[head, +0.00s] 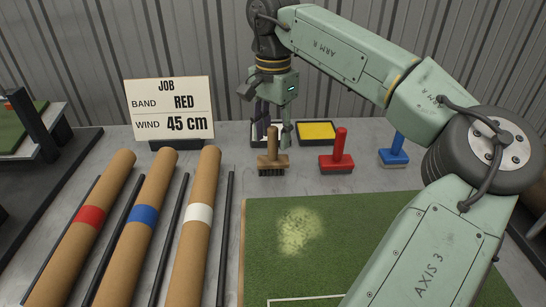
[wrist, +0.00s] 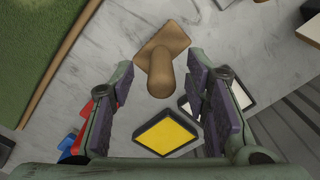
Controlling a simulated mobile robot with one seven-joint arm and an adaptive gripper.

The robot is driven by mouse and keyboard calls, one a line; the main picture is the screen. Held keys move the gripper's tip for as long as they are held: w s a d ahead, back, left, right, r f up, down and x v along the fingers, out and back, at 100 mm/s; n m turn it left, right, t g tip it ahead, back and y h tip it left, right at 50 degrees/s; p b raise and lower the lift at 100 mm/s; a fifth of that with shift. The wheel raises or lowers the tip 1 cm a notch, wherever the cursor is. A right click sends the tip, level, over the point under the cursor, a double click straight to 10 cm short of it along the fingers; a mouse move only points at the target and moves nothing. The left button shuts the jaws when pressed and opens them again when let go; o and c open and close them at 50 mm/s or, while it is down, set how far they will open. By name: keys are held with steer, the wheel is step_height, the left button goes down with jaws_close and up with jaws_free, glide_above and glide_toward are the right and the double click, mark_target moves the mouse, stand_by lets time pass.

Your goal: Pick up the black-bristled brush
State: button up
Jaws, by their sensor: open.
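Three brushes stand bristles down on the grey table: a wooden one (head: 272,150), a red one (head: 337,152) and a blue one (head: 395,150). My gripper (head: 274,136) is open, pointing down at the wooden brush. In the wrist view, the wooden brush (wrist: 163,62) has its handle end between the two open fingertips of my gripper (wrist: 157,82), with a gap on both sides. Its bristles are hidden there. Parts of the red and blue brushes show past the left finger.
A yellow pad tray (head: 317,131) and a white pad tray (wrist: 240,94) lie behind the brushes. A turf mat (head: 370,235) lies in front. Rolls with red, blue and white bands (head: 198,214) lie left, separated by dark bars. A job sign (head: 170,108) stands back left.

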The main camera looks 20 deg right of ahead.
steer(key=shift+f, duration=0.75)
steer(key=shift+c, duration=0.4)
jaws_close()
